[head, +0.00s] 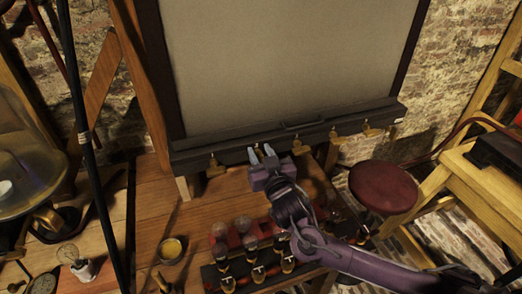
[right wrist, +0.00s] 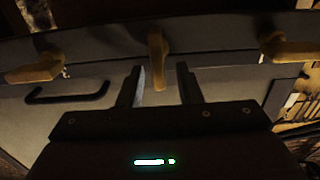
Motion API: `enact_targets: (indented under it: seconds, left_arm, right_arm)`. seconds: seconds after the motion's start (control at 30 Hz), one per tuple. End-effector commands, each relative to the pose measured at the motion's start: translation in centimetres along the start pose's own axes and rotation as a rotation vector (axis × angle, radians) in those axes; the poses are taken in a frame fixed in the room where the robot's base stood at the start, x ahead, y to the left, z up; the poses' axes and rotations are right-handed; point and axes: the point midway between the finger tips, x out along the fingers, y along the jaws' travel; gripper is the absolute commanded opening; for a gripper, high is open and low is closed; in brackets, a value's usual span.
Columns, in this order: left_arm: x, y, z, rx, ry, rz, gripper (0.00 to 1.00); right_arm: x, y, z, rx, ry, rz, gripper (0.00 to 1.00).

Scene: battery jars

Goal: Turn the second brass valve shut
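A row of brass valves runs along the dark ledge below the big grey panel. In the head view one valve (head: 215,166) is at the left end, and others (head: 298,146) (head: 337,138) (head: 371,130) are to the right. My right gripper (head: 262,151) is at the ledge, at the second place from the left, and largely hides the valve there. In the right wrist view a brass lever (right wrist: 157,58) shows between the two open fingers (right wrist: 160,75), with a gap on both sides. Two more valves (right wrist: 35,70) (right wrist: 290,48) flank it. My left gripper is out of view.
A dark handle (head: 302,124) is on the ledge (head: 235,154). Bulbs and jars in a red and black rack (head: 250,240) stand below my right arm on the wooden bench (head: 150,205). A red stool (head: 383,187) is at the right, a glass dome (head: 25,150) at the left.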

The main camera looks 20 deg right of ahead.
Motion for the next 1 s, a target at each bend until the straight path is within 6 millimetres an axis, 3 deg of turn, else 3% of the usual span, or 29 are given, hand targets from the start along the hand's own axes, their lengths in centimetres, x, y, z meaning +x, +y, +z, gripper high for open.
enact_targets:
  seconds: [0.23,0.5,1.0]
  left_arm:
    - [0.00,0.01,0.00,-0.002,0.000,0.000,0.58]
    - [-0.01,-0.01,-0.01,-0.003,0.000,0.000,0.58]
    - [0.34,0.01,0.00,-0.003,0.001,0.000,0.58]
  right_arm:
    - [0.10,-0.03,0.03,0.000,0.000,-0.001,0.32]
    - [0.09,-0.01,0.03,0.000,0.000,0.000,0.00]
    - [0.06,0.25,0.21,0.092,-0.002,0.002,0.00]
